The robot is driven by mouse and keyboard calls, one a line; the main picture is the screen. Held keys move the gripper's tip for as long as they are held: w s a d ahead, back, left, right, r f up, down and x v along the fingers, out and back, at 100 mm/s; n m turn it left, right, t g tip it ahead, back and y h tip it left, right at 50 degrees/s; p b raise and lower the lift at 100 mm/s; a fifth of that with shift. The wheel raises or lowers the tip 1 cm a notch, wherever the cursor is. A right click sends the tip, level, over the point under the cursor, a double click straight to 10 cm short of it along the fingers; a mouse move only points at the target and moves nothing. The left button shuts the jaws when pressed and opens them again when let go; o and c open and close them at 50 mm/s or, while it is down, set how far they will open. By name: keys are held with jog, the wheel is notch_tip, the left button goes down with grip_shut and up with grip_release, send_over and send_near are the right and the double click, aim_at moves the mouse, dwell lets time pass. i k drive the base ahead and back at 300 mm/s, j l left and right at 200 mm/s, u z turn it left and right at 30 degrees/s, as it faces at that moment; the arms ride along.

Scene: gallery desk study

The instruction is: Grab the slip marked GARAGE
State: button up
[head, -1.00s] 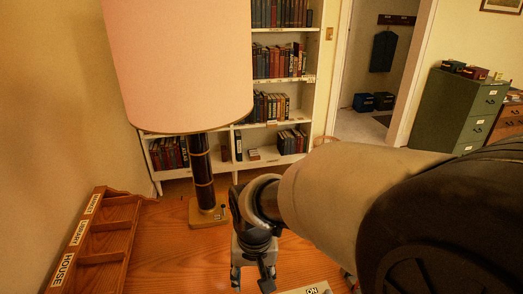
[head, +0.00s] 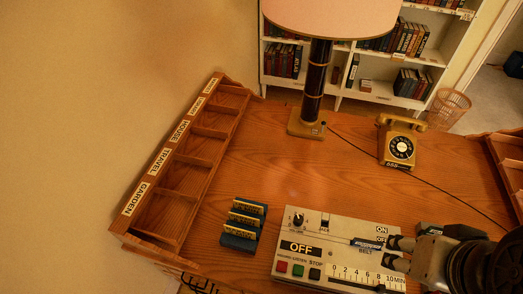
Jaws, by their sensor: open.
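A blue holder (head: 238,243) stands on the desk left of the grey machine. It carries a few yellow-edged slips (head: 245,207) in a row. Their lettering is too small for me to read surely, so I cannot tell which one says GARAGE. My gripper (head: 396,254) is at the lower right in the head view, above or beside the machine's right part, with its fingers pointing left. It is open and well apart from the holder. A dark bar (head: 367,244) with small lettering lies on the machine just left of the fingertips; I cannot tell if they touch.
A wooden rack (head: 161,180) with labels including GARDEN, TRAVEL and HOUSE runs along the left wall. The grey control machine (head: 310,229) fills the front middle. A lamp (head: 307,122) and a telephone (head: 399,148) with a cord stand behind. Bare desk (head: 290,170) lies between.

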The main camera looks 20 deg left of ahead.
aim_at(233, 217)
jog(key=j+u, duration=0.1)
jog(key=u, duration=0.35)
jog(key=j+u, duration=0.1)
jog(key=u, duration=0.3)
jog(key=j+u, duration=0.1)
jog(key=u, duration=0.35)
jog(key=i+j+z, duration=0.1)
jog(key=j+z, duration=0.3)
jog(key=j, duration=0.15)
